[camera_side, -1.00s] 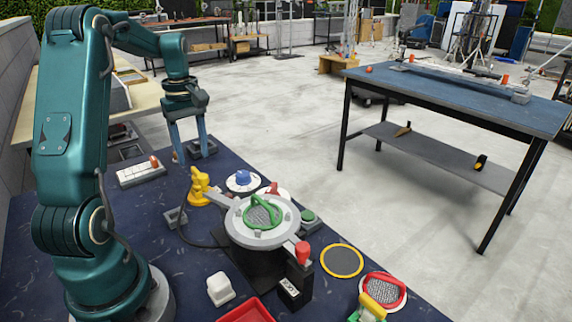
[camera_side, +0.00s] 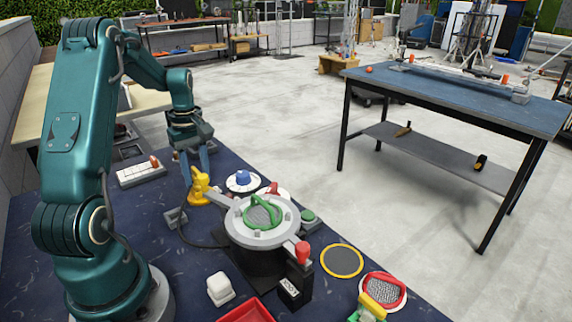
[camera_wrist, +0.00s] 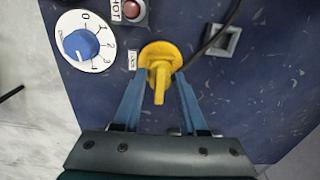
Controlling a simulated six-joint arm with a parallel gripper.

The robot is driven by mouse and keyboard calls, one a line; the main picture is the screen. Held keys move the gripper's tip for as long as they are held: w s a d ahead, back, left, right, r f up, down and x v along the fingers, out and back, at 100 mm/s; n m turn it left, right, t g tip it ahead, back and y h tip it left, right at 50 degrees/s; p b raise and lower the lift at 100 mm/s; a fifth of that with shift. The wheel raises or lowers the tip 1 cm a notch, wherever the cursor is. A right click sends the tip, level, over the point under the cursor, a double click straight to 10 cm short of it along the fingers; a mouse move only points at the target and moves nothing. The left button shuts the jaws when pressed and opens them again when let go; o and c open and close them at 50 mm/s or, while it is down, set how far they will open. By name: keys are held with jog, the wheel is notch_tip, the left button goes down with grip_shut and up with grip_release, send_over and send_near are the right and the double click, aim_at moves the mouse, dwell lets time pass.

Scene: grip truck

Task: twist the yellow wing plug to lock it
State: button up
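The yellow wing plug (camera_side: 199,190) stands on the dark blue table in the side view, with a dark cable running near it. In the wrist view the yellow wing plug (camera_wrist: 161,58) shows a round base and a narrow wing pointing down the picture. My gripper (camera_side: 196,168) is at the plug in the side view, pointing down. In the wrist view my gripper (camera_wrist: 161,74) is open, with one blue finger on each side of the wing and gaps between. The fingertips are close to the base; I cannot tell whether they touch it.
A small white label (camera_wrist: 132,60) lies left of the plug. A blue dial (camera_wrist: 82,46) on a numbered white plate and a red button (camera_wrist: 131,9) are nearby. A grey square socket (camera_wrist: 223,40) is at the right. A round fixture with a green handle (camera_side: 263,213) stands close by.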

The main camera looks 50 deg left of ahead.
aim_at(196, 170)
grip_shut()
jog(key=m, duration=0.5)
jog(key=shift+m, duration=0.4)
jog(key=m, duration=0.5)
jog(key=shift+f+m, duration=0.1)
jog(key=shift+m, duration=0.2)
jog(key=o, duration=0.5)
grip_release()
jog(key=shift+r, duration=3.9)
